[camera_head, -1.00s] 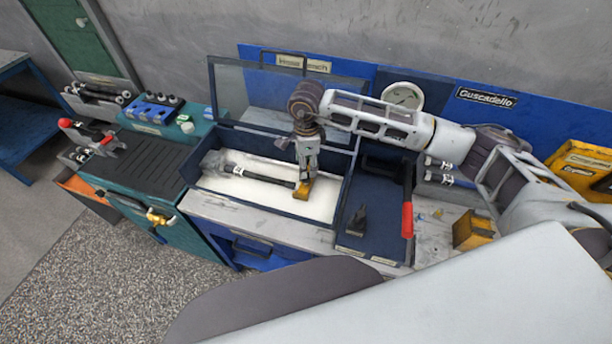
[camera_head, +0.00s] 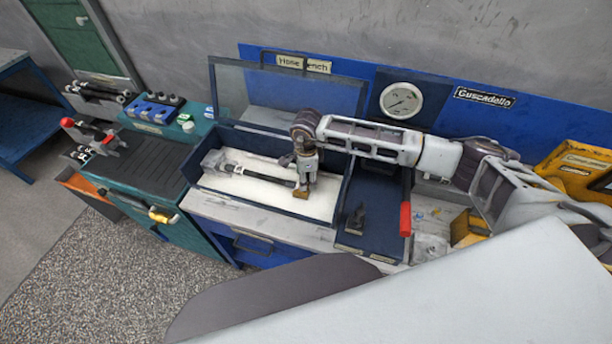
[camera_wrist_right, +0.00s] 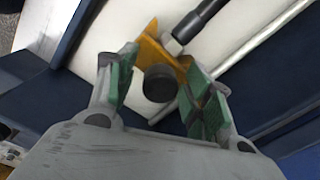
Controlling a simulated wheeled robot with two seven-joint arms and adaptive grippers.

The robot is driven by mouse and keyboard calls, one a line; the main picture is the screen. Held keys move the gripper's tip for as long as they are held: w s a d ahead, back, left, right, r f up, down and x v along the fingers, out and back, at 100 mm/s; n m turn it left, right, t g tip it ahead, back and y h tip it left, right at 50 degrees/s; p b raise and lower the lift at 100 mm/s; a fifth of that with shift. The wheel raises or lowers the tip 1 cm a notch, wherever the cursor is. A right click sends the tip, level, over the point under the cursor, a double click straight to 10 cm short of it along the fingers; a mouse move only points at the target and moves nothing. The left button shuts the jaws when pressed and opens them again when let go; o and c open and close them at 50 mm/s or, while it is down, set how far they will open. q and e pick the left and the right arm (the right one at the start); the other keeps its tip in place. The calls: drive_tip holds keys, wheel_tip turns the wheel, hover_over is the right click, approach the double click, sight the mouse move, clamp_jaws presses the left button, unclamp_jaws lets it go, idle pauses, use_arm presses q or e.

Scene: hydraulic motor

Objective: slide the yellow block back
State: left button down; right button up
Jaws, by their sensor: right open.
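The yellow block (camera_head: 301,194) sits at the near right end of a white-lined box (camera_head: 222,189), at the end of a dark hose with metal fittings (camera_head: 240,171). In the right wrist view the yellow block (camera_wrist_right: 151,48) shows as an angled piece beside the hose's metal nut. My right gripper (camera_head: 303,186) points down over it, and most of the block is hidden in the head view. In the wrist view its green-padded fingers (camera_wrist_right: 160,82) stand apart, with the block and a dark round end between or just beyond them. My left gripper is out of view.
The box's clear lid (camera_head: 288,90) stands open behind. A dark blue tray (camera_head: 362,243) with a small black part and a red handle (camera_head: 405,218) lies to the right. A teal bench (camera_head: 150,165) with fittings is at left.

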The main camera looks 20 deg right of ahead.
clamp_jaws()
drive_tip(key=shift+s+d, duration=0.1)
drive_tip(key=shift+s+d, duration=0.6)
drive_tip(key=shift+d, duration=0.35)
drive_tip(key=shift+s+d, duration=0.6)
drive_tip(key=shift+d, duration=0.3)
unclamp_jaws()
wheel_tip(320, 180, up, 12)
drive_tip(key=shift+s, duration=0.25)
